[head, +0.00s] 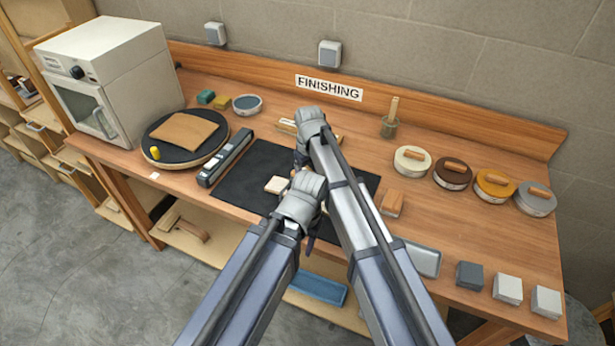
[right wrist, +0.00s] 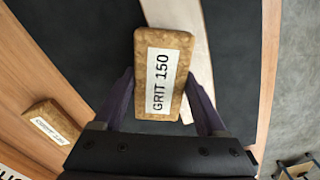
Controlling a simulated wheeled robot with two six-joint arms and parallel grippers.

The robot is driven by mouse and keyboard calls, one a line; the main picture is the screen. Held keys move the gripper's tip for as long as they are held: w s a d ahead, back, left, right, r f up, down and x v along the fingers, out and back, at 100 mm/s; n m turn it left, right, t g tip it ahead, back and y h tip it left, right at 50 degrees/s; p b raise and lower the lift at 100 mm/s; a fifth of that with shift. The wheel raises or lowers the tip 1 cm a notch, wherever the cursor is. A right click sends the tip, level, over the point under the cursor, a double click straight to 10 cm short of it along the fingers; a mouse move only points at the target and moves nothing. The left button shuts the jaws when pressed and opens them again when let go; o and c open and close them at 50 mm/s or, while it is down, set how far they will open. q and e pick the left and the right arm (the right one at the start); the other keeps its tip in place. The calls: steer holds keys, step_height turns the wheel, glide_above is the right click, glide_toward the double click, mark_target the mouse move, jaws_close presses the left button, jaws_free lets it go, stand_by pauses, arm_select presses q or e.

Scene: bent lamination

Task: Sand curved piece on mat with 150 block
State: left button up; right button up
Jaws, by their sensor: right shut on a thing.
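The black mat (head: 240,176) lies on the bench. A pale wooden piece (head: 277,185) shows on it between my arms; most of it is hidden by them in the head view. The right wrist view shows a long pale strip (right wrist: 195,30) on the mat. My right gripper (right wrist: 158,105) is shut on the cork block labelled GRIT 150 (right wrist: 163,55), which lies over the strip; whether they touch is unclear. In the head view the right gripper (head: 299,158) is over the mat's middle. My left gripper (head: 311,240) is near the mat's front edge, its jaws mostly hidden.
Another labelled cork block (right wrist: 52,122) lies beside the mat. A dark level-like bar (head: 226,157) lies left of the mat, near a black turntable (head: 153,153) with a board. Several round tins (head: 412,160) stand at the right. A wooden block (head: 392,203) is right of the mat.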

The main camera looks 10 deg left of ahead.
steer(key=shift+n, duration=0.5)
steer(key=s+a, duration=0.2)
steer(key=s, duration=0.1)
steer(key=shift+a+f, duration=0.1)
steer(key=shift+a, duration=0.25)
steer(key=shift+s+d, duration=0.85)
arm_select(q)
steer(key=shift+w+d+f, duration=0.2)
steer(key=shift+w+d, duration=0.35)
steer(key=shift+d, duration=0.35)
arm_select(e)
steer(key=shift+s+d+f, duration=0.1)
steer(key=shift+s+d, duration=0.15)
steer(key=shift+d, duration=0.35)
steer(key=shift+s+d, duration=0.25)
steer(key=shift+d, duration=0.45)
steer(key=shift+s+d, duration=0.25)
steer(key=shift+d, duration=0.2)
steer(key=shift+s+d, duration=0.15)
steer(key=shift+d, duration=0.7)
arm_select(q)
steer(key=shift+r, duration=0.1)
steer(key=shift+s+a, duration=0.1)
